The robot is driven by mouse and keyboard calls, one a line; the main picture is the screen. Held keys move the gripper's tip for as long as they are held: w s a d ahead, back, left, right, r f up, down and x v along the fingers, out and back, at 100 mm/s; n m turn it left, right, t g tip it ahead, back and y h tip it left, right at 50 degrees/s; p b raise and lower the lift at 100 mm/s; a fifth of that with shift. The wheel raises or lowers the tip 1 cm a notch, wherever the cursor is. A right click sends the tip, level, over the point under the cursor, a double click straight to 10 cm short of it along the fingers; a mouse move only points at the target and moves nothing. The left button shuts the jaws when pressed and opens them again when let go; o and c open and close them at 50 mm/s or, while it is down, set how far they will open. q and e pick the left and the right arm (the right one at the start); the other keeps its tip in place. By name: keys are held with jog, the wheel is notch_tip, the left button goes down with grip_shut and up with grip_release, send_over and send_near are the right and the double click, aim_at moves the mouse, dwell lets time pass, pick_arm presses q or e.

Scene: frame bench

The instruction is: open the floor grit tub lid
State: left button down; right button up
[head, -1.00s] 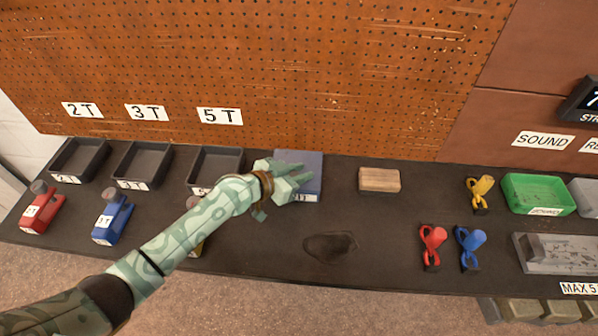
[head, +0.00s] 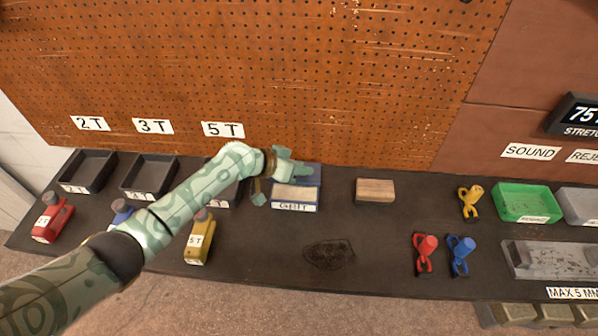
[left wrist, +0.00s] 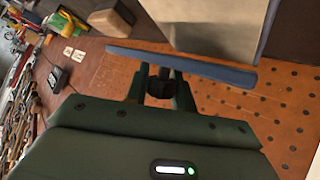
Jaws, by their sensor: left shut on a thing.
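The grit tub (head: 296,206) stands on the bench against the pegboard, with a white label on its front. Its blue lid (head: 312,172) is tilted up at the back, and the pale inside shows in front of it. My left gripper (head: 287,168) is at the lid, shut on it, and hides part of it. In the left wrist view the lid (left wrist: 185,64) is a blue slab seen edge-on, right at my fingers (left wrist: 160,86). The exact contact is hidden. My right gripper is not in view.
A wooden block (head: 375,190) lies right of the tub. Black trays (head: 148,176) stand at the left, with a yellow 5 T tool (head: 199,240) in front. A green tray (head: 526,203) and red (head: 425,252) and blue clamps (head: 461,254) are at the right. A dark stain (head: 329,254) marks clear bench.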

pick_arm(q)
jog(key=shift+w+r, duration=0.7)
jog(key=shift+r, duration=0.05)
jog(key=c, duration=1.2)
grip_release()
jog(key=shift+f, duration=0.1)
jog(key=shift+a, duration=0.1)
jog(key=p+v, duration=0.4)
jog(key=v, duration=1.2)
jog(key=shift+s+a+f, duration=0.1)
jog(key=shift+s+f, duration=0.05)
